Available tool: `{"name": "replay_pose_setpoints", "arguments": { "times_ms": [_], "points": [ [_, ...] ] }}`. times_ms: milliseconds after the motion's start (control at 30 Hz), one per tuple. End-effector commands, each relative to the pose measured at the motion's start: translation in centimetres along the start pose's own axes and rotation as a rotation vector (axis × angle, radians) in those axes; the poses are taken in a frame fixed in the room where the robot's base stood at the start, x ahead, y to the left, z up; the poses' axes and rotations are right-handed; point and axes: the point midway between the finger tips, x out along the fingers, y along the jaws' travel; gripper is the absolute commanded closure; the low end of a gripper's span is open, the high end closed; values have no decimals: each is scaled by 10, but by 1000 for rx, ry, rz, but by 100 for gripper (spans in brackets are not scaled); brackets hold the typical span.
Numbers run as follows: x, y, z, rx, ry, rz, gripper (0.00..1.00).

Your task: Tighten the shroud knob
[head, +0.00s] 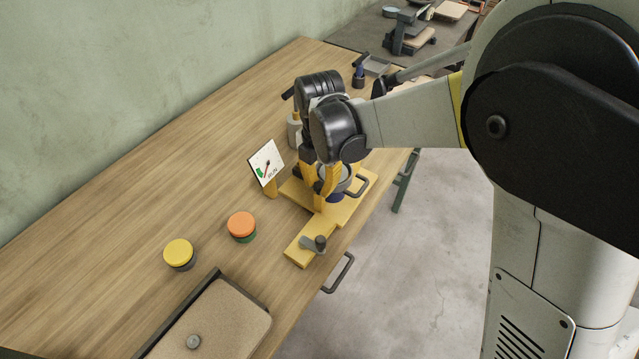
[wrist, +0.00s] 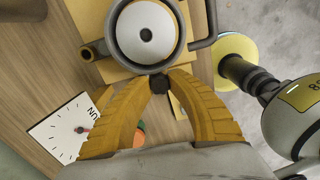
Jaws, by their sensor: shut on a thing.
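My gripper (head: 322,192) points down over the yellow fixture (head: 347,207) on the bench. In the wrist view my gripper (wrist: 163,78) has its two yellow fingers closed on a small dark knob (wrist: 160,85). The knob sits at the near edge of a grey round shroud (wrist: 112,34). A white disc (wrist: 146,33) with a dark centre shows inside the shroud. In the head view the fingers and wrist hide the knob and much of the shroud. A white dial card (head: 266,163) with a red needle, a green zone and the word RUN stands left of the fixture.
A grey lever (head: 313,244) sits on the fixture's front arm. An orange-topped button (head: 241,225) and a yellow-topped button (head: 179,252) stand to the left. A tan-padded tray (head: 220,325) lies at the front. Bare bench lies at the left.

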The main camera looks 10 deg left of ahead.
Motion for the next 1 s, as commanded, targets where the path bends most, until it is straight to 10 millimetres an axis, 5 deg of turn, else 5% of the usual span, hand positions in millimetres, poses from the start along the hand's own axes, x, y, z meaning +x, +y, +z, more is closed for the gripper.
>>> {"name": "replay_pose_setpoints", "arguments": {
  "times_ms": [133, 167, 233, 633, 1000],
  "points": [
    [0, 0, 0, -1, -1, 0, 100],
    [0, 0, 0, -1, -1, 0, 76],
    [0, 0, 0, -1, -1, 0, 54],
    [-7, 0, 0, -2, 0, 0, 53],
    [-83, 0, 0, -2, 0, 0, 53]
  ]
}}
